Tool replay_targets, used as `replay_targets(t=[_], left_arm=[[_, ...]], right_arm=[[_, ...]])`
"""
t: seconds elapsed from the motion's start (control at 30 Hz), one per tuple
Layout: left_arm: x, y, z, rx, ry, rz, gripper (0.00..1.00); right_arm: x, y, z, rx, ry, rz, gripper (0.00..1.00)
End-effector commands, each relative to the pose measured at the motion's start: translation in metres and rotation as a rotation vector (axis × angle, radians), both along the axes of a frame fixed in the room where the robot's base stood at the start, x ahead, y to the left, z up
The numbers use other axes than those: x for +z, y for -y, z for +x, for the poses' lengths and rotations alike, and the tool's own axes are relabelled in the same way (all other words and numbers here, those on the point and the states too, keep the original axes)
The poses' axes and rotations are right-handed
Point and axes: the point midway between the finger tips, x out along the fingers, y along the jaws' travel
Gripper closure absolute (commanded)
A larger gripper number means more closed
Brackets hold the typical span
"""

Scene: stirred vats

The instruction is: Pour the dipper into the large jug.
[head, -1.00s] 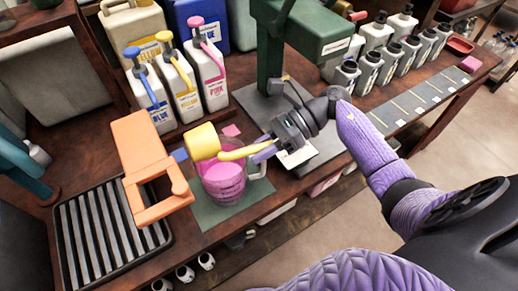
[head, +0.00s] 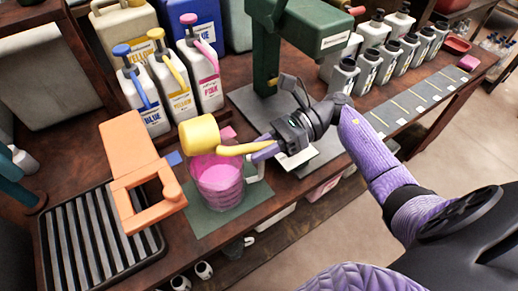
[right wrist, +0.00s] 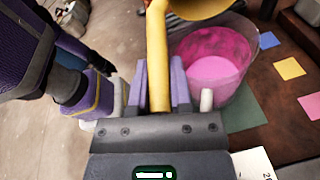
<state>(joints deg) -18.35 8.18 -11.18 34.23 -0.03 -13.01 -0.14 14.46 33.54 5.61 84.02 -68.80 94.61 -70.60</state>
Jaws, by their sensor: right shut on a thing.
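The yellow dipper has a cup (head: 199,134) and a long handle (head: 243,148). My right gripper (head: 266,150) is shut on the handle's end; its purple fingers clasp the handle in the right wrist view (right wrist: 158,85). The cup is above the back-left rim of the large clear jug (head: 217,188), which holds pink liquid and stands on a green mat. The jug also shows in the right wrist view (right wrist: 215,62), beyond my fingers. The cup looks tilted; its contents are hidden, and I see no stream. My left gripper is not in view.
Blue, yellow and pink pump bottles (head: 178,85) stand behind the jug. An orange handled piece (head: 140,170) and a black slatted rack (head: 95,235) are to the left. A green stand (head: 265,55) is behind my right gripper. The table's front edge is close to the mat.

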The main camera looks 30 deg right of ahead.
Motion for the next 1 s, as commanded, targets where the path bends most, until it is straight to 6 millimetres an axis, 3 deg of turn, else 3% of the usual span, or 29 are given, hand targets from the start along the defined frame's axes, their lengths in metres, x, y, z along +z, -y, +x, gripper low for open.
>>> replay_targets(t=[0.47,1.0], left_arm=[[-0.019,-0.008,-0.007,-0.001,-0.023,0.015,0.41],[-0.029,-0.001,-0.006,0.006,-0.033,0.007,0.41]], right_arm=[[0.000,0.002,0.000,-0.001,0.007,0.133,1.00],[0.005,0.003,0.000,0.000,0.015,0.222,1.00]])
